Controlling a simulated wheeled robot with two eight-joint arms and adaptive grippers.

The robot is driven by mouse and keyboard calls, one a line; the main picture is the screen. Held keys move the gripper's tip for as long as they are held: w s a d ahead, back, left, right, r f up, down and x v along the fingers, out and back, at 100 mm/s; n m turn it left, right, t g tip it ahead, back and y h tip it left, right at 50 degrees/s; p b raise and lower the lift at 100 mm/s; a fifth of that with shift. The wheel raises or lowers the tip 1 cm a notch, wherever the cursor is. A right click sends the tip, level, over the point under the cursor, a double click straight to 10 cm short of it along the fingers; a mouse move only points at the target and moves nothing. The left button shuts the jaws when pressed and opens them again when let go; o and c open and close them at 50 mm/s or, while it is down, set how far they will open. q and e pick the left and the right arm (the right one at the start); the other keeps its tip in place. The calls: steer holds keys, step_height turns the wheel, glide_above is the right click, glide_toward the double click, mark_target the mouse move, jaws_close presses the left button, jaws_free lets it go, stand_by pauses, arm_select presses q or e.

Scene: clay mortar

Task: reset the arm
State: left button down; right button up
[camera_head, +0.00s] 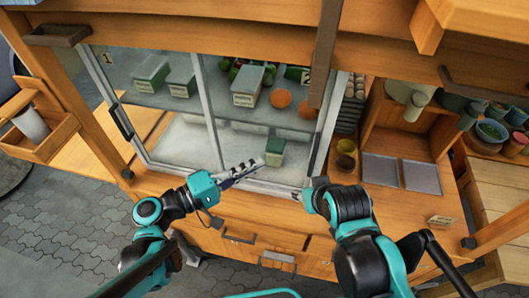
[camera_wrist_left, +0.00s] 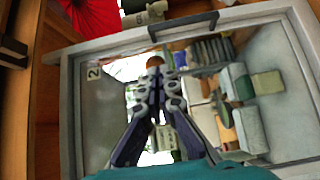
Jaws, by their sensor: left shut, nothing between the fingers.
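My left gripper (camera_head: 248,170) is in front of the lower part of the glass-fronted cabinet (camera_head: 208,100), its fingers pointing up and right. It is shut and empty. In the left wrist view its fingers (camera_wrist_left: 155,75) come together in front of a grey-framed opening with boxes behind. My right gripper (camera_head: 296,193) is at the cabinet's lower right corner, seen small and partly hidden by its own wrist; I cannot tell whether it is open. No object shows in it.
Two grey trays (camera_head: 421,177) lie on the wooden counter at right. Pots (camera_head: 491,131) stand farther right. Paved floor (camera_head: 60,225) is open at left.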

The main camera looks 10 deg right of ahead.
arm_select(q)
steer(key=shift+s+a, duration=0.1)
steer(key=shift+a, duration=0.05)
steer(key=s+a+f+m+y, duration=0.1)
steer(key=a+f+m+y, duration=0.1)
steer(key=a+f+y, duration=0.65)
steer(key=s+a+f+m+y+b, duration=0.1)
steer(key=s+a+f+m+y, duration=0.1)
steer(key=a+y, duration=0.6)
steer(key=a, duration=0.5)
steer(key=shift+s+f+m, duration=0.2)
steer(key=shift+s+m, duration=0.1)
steer(key=shift+s, duration=0.05)
